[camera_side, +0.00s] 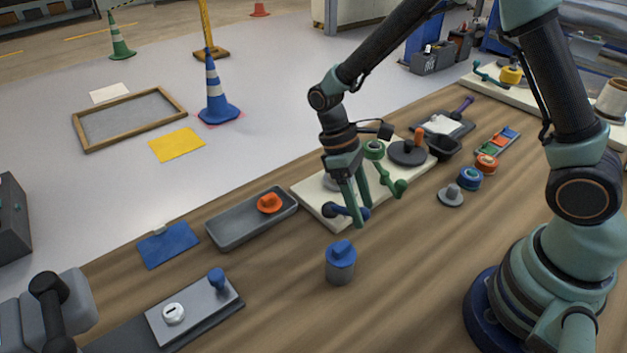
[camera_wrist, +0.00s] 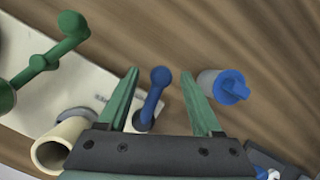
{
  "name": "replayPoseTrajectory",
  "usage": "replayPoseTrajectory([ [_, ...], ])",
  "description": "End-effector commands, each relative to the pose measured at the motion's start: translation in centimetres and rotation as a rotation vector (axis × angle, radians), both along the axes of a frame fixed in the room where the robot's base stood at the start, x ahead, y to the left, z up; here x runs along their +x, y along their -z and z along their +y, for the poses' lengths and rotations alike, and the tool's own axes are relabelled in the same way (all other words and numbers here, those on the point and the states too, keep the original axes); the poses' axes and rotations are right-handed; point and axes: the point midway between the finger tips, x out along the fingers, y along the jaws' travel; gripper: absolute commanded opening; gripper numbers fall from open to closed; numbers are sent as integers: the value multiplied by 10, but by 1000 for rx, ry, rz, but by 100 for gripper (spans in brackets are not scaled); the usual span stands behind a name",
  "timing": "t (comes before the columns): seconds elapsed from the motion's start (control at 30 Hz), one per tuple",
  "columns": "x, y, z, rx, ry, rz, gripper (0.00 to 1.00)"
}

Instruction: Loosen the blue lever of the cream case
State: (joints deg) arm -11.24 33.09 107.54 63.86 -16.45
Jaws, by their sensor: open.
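The cream case (camera_side: 312,205) is a flat slab on the wooden table, and its corner also shows in the wrist view (camera_wrist: 92,85). The blue lever (camera_side: 328,210) sits at its near end. In the wrist view the blue lever (camera_wrist: 154,97) has a round knob and lies between my fingers, with gaps on both sides. My gripper (camera_side: 364,215) is open, pointing down over the case's near end. Its two green fingers (camera_wrist: 160,73) straddle the lever without visible contact. The lever's lower end is partly hidden by the gripper body.
A green lever (camera_side: 398,187) stands on the same case, right of my fingers. A grey canister with a blue top (camera_side: 340,265) stands close in front. A grey tray (camera_side: 225,232) holds an orange knob (camera_side: 270,203). Bare table lies front right.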

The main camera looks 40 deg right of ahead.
Motion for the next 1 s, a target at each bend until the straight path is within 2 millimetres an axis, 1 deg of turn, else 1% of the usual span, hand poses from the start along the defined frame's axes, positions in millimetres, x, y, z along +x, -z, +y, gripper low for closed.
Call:
replayPoseTrajectory([
  [0.1, -5, 11, 0, -2, -1, 2, 66],
  [0.2, -8, 16, 0, -2, -1, 0, 66],
  [0.5, -8, 18, 0, -2, -1, -1, 66],
  [0.53, -8, 18, 0, -2, -1, -1, 58],
  [0.57, -8, 18, 0, -2, -1, -1, 47],
  [0.6, -8, 18, 0, -2, -1, -1, 32],
  [0.67, -8, 18, 0, -1, -2, -1, 9],
  [0.7, -8, 17, 0, -2, -1, -1, 0],
  [1.0, -8, 17, 0, -2, -1, -1, 0],
])
